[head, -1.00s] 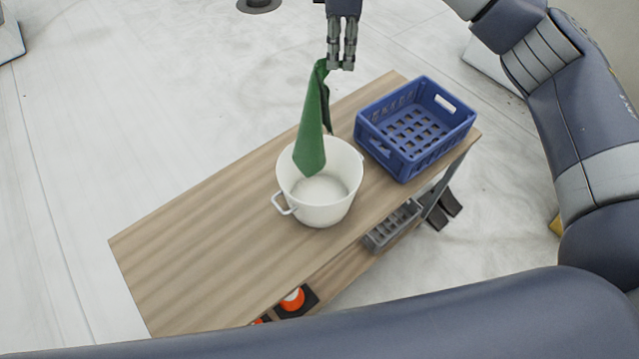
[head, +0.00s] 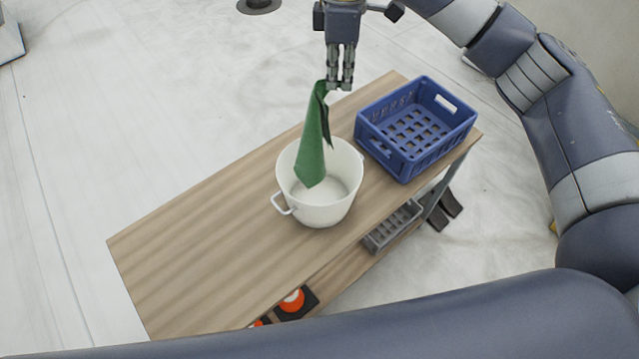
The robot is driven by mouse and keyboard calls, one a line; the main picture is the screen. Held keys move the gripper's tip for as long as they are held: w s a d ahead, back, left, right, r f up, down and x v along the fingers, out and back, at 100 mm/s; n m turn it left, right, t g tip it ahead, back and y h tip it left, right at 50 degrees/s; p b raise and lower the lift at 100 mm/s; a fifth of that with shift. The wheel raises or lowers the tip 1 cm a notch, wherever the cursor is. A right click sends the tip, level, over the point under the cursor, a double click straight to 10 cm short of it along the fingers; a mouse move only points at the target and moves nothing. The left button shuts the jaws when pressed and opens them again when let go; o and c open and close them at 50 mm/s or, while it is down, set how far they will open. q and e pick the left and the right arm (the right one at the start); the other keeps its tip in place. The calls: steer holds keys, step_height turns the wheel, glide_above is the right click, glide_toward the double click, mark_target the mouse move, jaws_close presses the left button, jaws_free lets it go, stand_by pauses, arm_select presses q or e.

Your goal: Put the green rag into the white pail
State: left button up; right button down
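The green rag (head: 313,145) hangs from my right gripper (head: 339,86), which is shut on its top corner. The rag's lower end hangs in front of the mouth of the white pail (head: 325,212) in the head view and seems to reach into it. The pail stands upright on the wooden table, its wire or loop handle toward the lower left, and its visible inside is empty apart from the rag. The gripper is above and behind the pail's far rim. My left gripper is not in view.
A blue crate (head: 443,143) stands on the wooden table (head: 190,263), right of the pail. A grey basket (head: 392,226) and orange cones (head: 292,300) are on the lower shelf. The table's left part is clear.

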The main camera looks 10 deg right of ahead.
step_height(320, 180, down, 22)
steer(key=b, duration=0.4)
steer(key=shift+f, duration=0.15)
stand_by(3.1)
steer(key=shift+a+f, duration=0.1)
stand_by(0.3)
steer(key=shift+s+a+f+b, duration=0.25)
steer(key=shift+a+f+b, duration=0.05)
steer(key=shift+a+f, duration=0.65)
steer(key=shift+s+a+f+b, duration=0.2)
steer(key=shift+a+f+b, duration=0.05)
steer(key=shift+a+f, duration=0.7)
steer(key=c, duration=1.2)
jaws_free()
steer(key=o, duration=0.7)
